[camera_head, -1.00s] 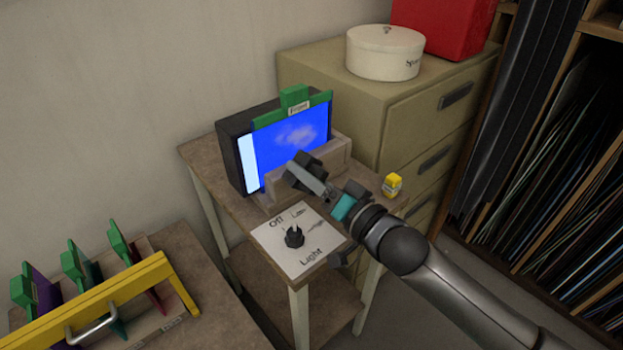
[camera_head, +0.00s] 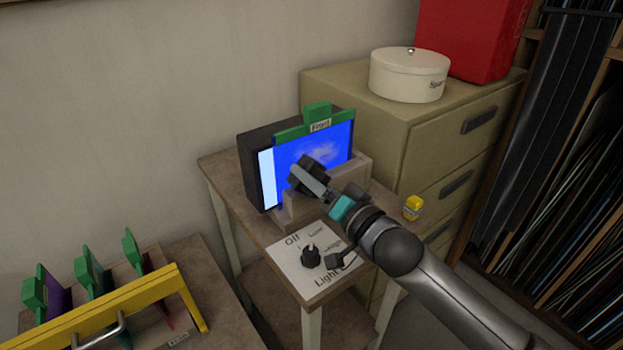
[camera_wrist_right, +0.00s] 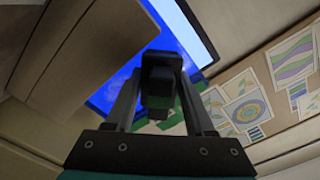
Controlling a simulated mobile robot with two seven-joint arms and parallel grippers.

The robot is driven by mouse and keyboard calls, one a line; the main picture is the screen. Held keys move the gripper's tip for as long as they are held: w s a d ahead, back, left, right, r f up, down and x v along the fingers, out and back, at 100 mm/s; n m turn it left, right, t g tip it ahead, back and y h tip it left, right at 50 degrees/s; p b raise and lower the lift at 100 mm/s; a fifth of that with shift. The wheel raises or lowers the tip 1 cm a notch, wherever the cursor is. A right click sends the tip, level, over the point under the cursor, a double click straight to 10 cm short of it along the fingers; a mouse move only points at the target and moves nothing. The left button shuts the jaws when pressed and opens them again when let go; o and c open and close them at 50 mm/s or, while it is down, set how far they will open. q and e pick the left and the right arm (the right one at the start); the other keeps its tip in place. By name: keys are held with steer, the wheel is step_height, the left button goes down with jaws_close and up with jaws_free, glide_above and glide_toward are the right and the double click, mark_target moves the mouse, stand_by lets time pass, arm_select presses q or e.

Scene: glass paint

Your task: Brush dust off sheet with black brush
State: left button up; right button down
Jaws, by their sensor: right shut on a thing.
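The blue sheet (camera_head: 330,135) hangs from a green holder labelled "Front" (camera_head: 318,125) against a lit dark box (camera_head: 250,174). A pale cloudy dust patch (camera_head: 322,148) shows on it. My right gripper (camera_head: 316,181) is shut on the black brush (camera_head: 308,168) in front of the sheet's lower middle. The brush hides part of the sheet; I cannot tell whether it touches. In the right wrist view, the brush (camera_wrist_right: 162,75) sits between the fingers with the blue sheet (camera_wrist_right: 115,92) behind it. My left gripper is not in view.
A stone-coloured ledge (camera_head: 358,170) stands before the sheet. A light panel (camera_head: 290,262) with a black knob (camera_head: 310,257) lies on the small table. A yellow bottle (camera_head: 413,207) stands right. A yellow-handled rack (camera_head: 110,300) with green-topped sheets is at lower left.

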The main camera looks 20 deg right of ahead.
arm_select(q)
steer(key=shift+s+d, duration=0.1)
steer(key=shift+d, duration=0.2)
arm_select(e)
steer(key=shift+w, duration=0.1)
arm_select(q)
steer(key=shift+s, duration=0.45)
arm_select(e)
steer(key=shift+w+a, duration=0.25)
steer(key=shift+w, duration=0.25)
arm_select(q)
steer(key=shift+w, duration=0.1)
arm_select(e)
steer(key=shift+w+a, duration=0.15)
steer(key=shift+w, duration=0.25)
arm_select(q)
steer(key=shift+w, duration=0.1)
